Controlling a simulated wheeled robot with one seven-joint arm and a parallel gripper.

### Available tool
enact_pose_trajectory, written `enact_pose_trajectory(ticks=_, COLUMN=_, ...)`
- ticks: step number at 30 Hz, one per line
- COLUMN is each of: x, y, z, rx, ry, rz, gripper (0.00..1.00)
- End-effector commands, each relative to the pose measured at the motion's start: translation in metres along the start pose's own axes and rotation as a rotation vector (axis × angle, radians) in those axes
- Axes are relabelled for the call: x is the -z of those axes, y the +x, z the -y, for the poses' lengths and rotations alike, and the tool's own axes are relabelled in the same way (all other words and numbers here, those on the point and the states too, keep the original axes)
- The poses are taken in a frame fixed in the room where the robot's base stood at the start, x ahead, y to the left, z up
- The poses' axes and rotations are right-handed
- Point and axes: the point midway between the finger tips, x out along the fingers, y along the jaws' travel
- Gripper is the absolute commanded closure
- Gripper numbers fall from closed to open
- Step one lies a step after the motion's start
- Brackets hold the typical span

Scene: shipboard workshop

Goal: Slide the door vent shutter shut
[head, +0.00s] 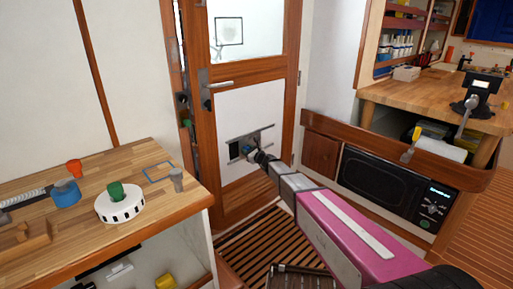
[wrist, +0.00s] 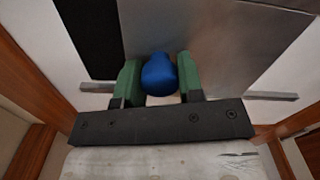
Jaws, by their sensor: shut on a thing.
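The wooden door (head: 233,207) has a white lower panel with the vent in it. The vent's grey metal shutter plate (wrist: 235,40) sits between two rails (wrist: 272,96) and carries a round blue knob (wrist: 159,75). A black opening (wrist: 88,38) shows to the left of the plate in the wrist view, so the vent is partly uncovered. My gripper (head: 250,151) reaches the vent in the head view. In the wrist view its green fingers (wrist: 159,80) are closed on both sides of the knob. My gripper hides part of the vent in the head view.
A wooden bench (head: 110,240) at left holds a white round holder (head: 120,205), a blue pot (head: 66,193) and an orange item (head: 74,167). A black microwave (head: 390,190) sits under the right workbench (head: 430,95). Slatted floor (head: 260,245) lies before the door.

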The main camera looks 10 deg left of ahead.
Motion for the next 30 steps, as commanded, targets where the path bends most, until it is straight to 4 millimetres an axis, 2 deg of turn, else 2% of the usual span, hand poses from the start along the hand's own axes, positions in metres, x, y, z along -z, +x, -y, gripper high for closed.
enact_pose_trajectory(ticks=1, x=-0.005, y=-0.003, z=-0.016, rx=-0.003, ry=0.001, rz=0.001, gripper=0.89)
enact_pose_trajectory(ticks=3, x=-0.009, y=-0.002, z=-0.031, rx=-0.002, ry=0.000, rz=0.000, gripper=0.89)
enact_pose_trajectory(ticks=7, x=-0.014, y=-0.002, z=-0.050, rx=-0.001, ry=0.000, rz=0.001, gripper=0.89)
enact_pose_trajectory(ticks=11, x=-0.016, y=-0.001, z=-0.057, rx=0.001, ry=0.000, rz=-0.001, gripper=0.89)
enact_pose_trajectory(ticks=19, x=-0.015, y=-0.001, z=-0.057, rx=0.002, ry=0.000, rz=-0.001, gripper=0.89)
enact_pose_trajectory(ticks=20, x=-0.015, y=-0.001, z=-0.057, rx=0.002, ry=0.000, rz=-0.001, gripper=0.62)
enact_pose_trajectory(ticks=22, x=-0.015, y=-0.001, z=-0.057, rx=0.002, ry=0.000, rz=-0.001, gripper=0.40)
enact_pose_trajectory(ticks=30, x=-0.015, y=-0.001, z=-0.057, rx=0.001, ry=0.000, rz=-0.001, gripper=0.40)
